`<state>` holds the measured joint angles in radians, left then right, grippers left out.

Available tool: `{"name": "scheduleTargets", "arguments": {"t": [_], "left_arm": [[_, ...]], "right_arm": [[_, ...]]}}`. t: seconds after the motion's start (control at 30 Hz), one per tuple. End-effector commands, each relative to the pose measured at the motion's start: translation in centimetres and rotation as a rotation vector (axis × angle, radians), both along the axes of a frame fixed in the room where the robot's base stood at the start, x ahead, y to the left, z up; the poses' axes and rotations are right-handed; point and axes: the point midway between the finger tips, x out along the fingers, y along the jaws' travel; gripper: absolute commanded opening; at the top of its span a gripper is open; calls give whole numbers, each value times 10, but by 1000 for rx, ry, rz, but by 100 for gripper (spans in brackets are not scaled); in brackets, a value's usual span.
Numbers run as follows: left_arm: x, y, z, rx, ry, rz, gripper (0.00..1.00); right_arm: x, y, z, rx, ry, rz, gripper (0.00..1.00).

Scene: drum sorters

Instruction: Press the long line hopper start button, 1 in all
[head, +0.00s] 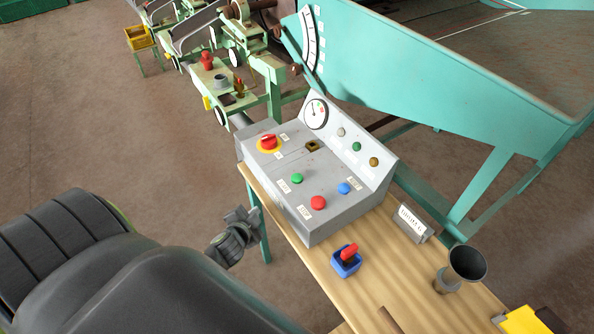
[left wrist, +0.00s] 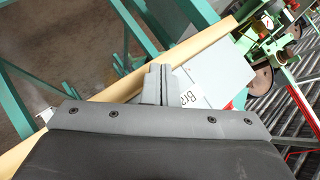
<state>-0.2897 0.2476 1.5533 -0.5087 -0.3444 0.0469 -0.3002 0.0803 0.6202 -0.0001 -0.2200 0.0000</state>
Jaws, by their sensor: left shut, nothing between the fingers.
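A grey control box (head: 335,222) stands on a wooden table in the head view. Its sloping top carries a green button (head: 297,178), a red button (head: 318,202), a blue button (head: 344,188) and a red knob on a yellow disc (head: 268,142). The labels beside them are too small to read. My left gripper (head: 250,213) is shut and empty, just left of the box and the table edge, apart from the buttons. In the left wrist view its closed fingers (left wrist: 156,76) show before a grey surface (left wrist: 207,80) with a partly hidden label. My right gripper is out of view.
On the wooden table (head: 375,290) are a blue block with a red switch (head: 347,260), a small sign (head: 413,222), a dark cup (head: 465,268) and a yellow object (head: 523,320). A large teal hopper (head: 430,90) stands behind. Green machines (head: 215,85) stand at the back left.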

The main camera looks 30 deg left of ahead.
Motion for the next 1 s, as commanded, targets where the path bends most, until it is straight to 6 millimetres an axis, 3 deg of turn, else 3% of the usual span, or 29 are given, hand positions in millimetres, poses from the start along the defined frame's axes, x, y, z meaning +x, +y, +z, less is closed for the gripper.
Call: {"name": "scheduleTargets", "arguments": {"t": [0.03, 0.27, 0.4, 0.5, 0.63, 0.77, 0.87, 1.0], "left_arm": [[13, 1, 39, 43, -56, -22, 0], [56, -11, 193, 264, -327, -144, 0], [78, -38, 284, 484, -526, -326, 0], [93, -72, 323, 696, -639, -560, 0], [105, -106, 328, 925, -669, -866, 0], [112, -124, 307, 1120, -599, -1178, 0], [114, -121, 284, 1242, -484, -1401, 0], [114, -100, 254, 1347, -281, -1640, 0]], "right_arm": [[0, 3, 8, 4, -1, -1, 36], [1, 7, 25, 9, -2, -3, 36], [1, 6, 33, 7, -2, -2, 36], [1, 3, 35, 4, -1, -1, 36], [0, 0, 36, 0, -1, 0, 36], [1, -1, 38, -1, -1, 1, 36], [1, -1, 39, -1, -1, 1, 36], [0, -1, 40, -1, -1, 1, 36]]}}
